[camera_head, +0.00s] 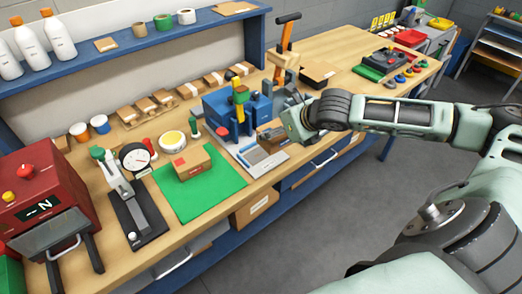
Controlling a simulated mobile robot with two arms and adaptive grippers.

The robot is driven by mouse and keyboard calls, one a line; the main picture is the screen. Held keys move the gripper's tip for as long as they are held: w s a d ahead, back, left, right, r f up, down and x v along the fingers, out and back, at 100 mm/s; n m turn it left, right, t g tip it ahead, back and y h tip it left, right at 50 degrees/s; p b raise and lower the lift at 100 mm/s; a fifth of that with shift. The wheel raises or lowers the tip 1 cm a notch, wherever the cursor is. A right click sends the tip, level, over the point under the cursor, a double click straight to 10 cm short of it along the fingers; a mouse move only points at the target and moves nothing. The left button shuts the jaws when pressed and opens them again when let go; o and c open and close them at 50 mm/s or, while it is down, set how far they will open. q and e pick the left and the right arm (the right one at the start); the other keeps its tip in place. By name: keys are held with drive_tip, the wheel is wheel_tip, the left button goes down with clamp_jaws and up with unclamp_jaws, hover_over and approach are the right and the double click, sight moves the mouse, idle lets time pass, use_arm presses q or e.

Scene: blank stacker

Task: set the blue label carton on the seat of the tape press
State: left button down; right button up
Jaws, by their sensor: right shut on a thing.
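My right gripper (284,121) reaches in from the right, over the front of the blue press. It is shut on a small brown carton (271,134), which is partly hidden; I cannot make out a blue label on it. The carton is at the right side of the blue press (226,116), which I take for the tape press, with a green and yellow top. A pale plate with a grey-blue fixture (261,158) lies in front of the press, below the carton. Whether the carton touches anything there is unclear. My left gripper is not in view.
A carton with a red label (193,163) lies on a green mat (207,202). A dial gauge stand (135,157) and a red machine (45,195) stand to the left. Cartons lie on a rack (160,104) behind. An orange-handled tool (287,40) rises behind the press.

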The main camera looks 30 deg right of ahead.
drive_tip(key=d, duration=0.6)
drive_tip(key=shift+n, duration=0.3)
drive_tip(key=w+a+f+p, duration=0.1)
drive_tip(key=w+a+f, duration=0.1)
drive_tip(key=w+a+f+p, duration=0.1)
drive_tip(key=w+a+f, duration=0.1)
drive_tip(key=w+a, duration=0.1)
drive_tip(key=w+a+f+p, duration=0.1)
drive_tip(key=w+a+f, duration=0.1)
drive_tip(key=shift+w+a+f, duration=0.2)
drive_tip(key=shift+a+f, duration=0.05)
drive_tip(key=shift+a, duration=0.15)
drive_tip(key=shift+w+a+f, duration=0.1)
drive_tip(key=shift+f, duration=0.1)
wheel_tip(320, 180, down, 3)
drive_tip(key=shift+f+p, duration=0.1)
drive_tip(key=shift+p, duration=0.85)
drive_tip(key=shift+f, duration=0.3)
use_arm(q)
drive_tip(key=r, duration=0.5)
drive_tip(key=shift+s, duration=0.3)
use_arm(e)
drive_tip(key=shift+f, duration=0.1)
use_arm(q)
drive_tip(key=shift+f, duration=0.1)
use_arm(e)
drive_tip(key=shift+f, duration=0.1)
drive_tip(key=o, duration=1.1)
